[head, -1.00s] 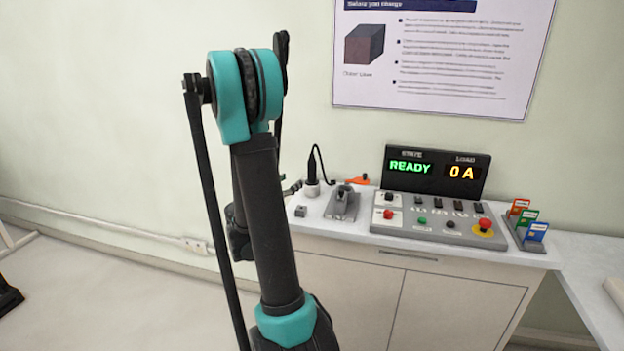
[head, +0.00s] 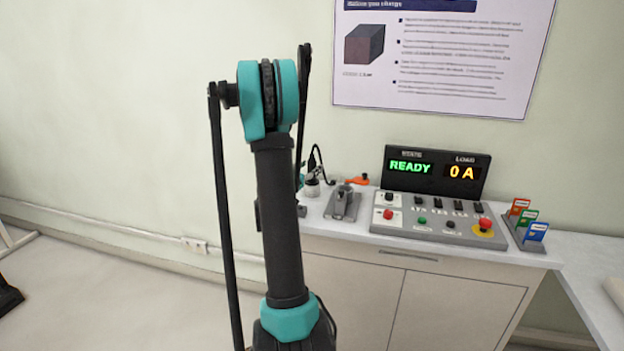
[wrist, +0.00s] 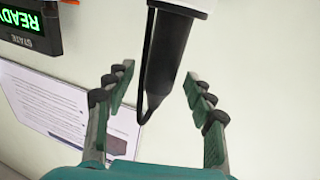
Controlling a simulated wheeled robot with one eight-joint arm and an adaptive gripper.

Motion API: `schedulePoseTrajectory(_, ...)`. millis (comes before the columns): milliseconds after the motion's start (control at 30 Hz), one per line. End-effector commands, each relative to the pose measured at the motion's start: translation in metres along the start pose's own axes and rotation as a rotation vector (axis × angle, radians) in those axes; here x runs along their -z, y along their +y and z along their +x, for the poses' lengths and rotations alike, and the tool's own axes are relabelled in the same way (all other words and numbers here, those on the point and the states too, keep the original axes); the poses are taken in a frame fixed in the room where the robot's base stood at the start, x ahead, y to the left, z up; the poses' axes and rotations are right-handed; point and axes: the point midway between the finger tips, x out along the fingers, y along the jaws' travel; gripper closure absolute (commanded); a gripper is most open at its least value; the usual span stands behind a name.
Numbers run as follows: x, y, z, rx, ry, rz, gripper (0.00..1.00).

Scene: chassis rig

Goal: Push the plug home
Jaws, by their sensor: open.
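The black plug (head: 313,162) stands upright at the white round socket (head: 312,187) on the left end of the bench, partly hidden by my arm in the head view. In the wrist view the plug (wrist: 167,55) is a dark tapered body with a thin cable looping beside it. Its wide end meets the white socket (wrist: 195,4) at the top edge; how deep it sits I cannot tell. My gripper (wrist: 158,84) is open, with one finger on each side of the plug's narrow end and visible gaps on both sides. The gripper is mostly hidden in the head view.
A grey lever device (head: 343,204) stands right of the socket. An orange item (head: 357,180) lies behind it. The button panel (head: 437,222) and a display (head: 436,172) reading READY and 0 A stand further right, then a rack of coloured tags (head: 529,224).

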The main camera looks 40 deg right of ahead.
Motion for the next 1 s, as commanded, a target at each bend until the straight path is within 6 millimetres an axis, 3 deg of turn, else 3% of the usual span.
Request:
schedulePoseTrajectory(133, 0.0, 0.0, 0.018, -0.001, 0.0, 0.0, 0.46)
schedulePoseTrajectory(367, 0.0, 0.0, 0.02, 0.0, 0.0, 0.0, 0.46)
schedulePoseTrajectory(800, 0.0, 0.0, 0.019, 0.0, 0.0, 0.0, 1.0)
schedulePoseTrajectory(1000, 0.0, 0.0, 0.019, 0.0, 0.0, 0.0, 1.0)
